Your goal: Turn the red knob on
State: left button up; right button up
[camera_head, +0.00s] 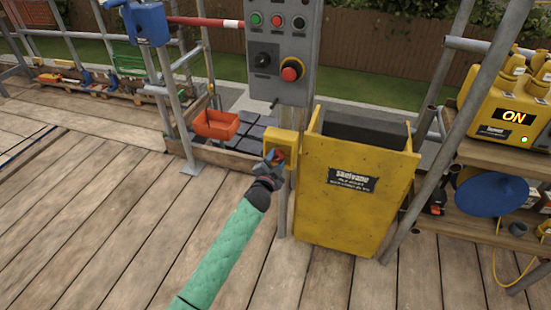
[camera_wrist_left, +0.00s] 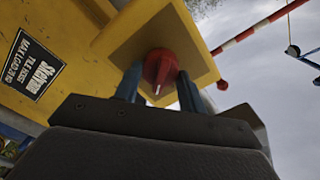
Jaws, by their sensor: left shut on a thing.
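The red knob (camera_wrist_left: 160,69) sits on the face of a small yellow box. My left gripper (camera_wrist_left: 158,88) is shut on it, with one blue finger on each side. A small white mark shows on the knob's lower end. In the head view the left gripper (camera_head: 274,158) reaches the yellow box (camera_head: 281,143), which is fixed to a post left of the yellow hopper. Only a little of the red knob shows there between the fingers. My right gripper is in neither view.
The yellow hopper (camera_head: 348,210) stands just right of the box. A grey control panel (camera_head: 283,52) with buttons and a red-and-yellow switch is above. An orange tray (camera_head: 215,125) is at left. A yellow machine (camera_head: 507,108) reading "ON" stands at right. The wooden deck in front is clear.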

pick_arm(q)
jog(key=m+p, duration=0.1)
jog(key=m, duration=0.3)
jog(key=shift+m, duration=0.3)
jog(key=shift+d+f+m+p, duration=0.15)
jog(key=shift+m+p, duration=0.15)
jog(key=shift+m, duration=1.3)
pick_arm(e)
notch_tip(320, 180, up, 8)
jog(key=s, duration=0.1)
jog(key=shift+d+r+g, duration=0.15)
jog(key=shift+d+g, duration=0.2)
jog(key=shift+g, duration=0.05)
pick_arm(q)
jog(key=o, duration=0.9)
jog(key=shift+o, duration=0.2)
